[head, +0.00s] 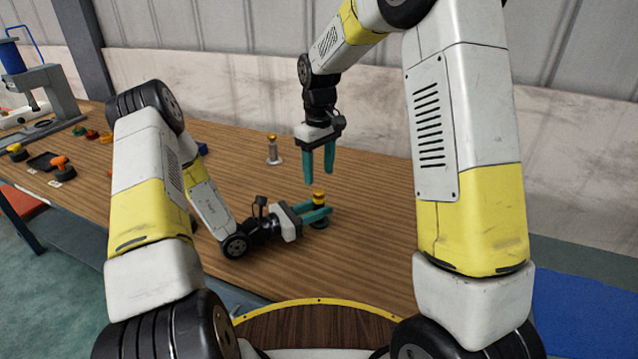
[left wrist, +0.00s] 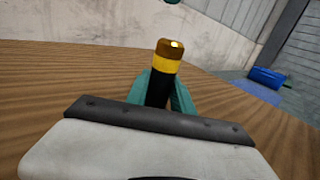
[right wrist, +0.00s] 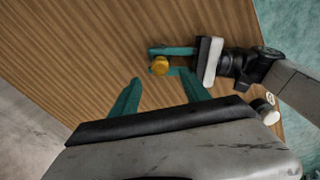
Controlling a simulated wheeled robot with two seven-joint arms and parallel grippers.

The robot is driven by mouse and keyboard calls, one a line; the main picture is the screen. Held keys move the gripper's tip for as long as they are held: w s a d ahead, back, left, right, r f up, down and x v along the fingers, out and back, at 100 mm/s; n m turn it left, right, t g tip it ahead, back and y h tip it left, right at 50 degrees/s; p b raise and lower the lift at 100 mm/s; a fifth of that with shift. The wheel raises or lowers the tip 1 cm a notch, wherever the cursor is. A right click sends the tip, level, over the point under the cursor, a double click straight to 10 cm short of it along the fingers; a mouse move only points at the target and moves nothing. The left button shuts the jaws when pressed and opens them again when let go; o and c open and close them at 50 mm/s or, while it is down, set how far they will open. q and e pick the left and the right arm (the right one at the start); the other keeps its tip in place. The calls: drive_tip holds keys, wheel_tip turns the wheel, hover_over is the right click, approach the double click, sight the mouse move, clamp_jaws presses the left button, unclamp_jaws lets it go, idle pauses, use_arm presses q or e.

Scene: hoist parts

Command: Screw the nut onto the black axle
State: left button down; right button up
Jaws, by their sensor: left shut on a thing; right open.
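The black axle (left wrist: 157,92) stands upright between the fingers of my left gripper (head: 319,209), which is shut on it low above the table. A yellow band (left wrist: 167,66) and a brass-coloured piece (left wrist: 171,48) sit at its top; I take the brass piece for the nut, but cannot tell how far it is threaded. The top also shows in the right wrist view (right wrist: 160,65). My right gripper (head: 319,178) is open and empty, pointing down above the axle and apart from it. Its two teal fingers (right wrist: 160,82) show in its own wrist view.
A silver post with an orange-yellow top (head: 272,150) stands farther back on the wooden table (head: 380,205). Small coloured parts and a black tray (head: 43,161) lie at the left, near a grey press (head: 45,90). The table right of the axle is clear.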

wheel_tip(320, 180, up, 6)
drive_tip(key=shift+r, duration=0.25)
use_arm(q)
drive_tip(key=c, duration=1)
unclamp_jaws()
drive_tip(key=v, duration=0.7)
drive_tip(key=shift+s+a, duration=0.2)
drive_tip(key=shift+a, duration=0.15)
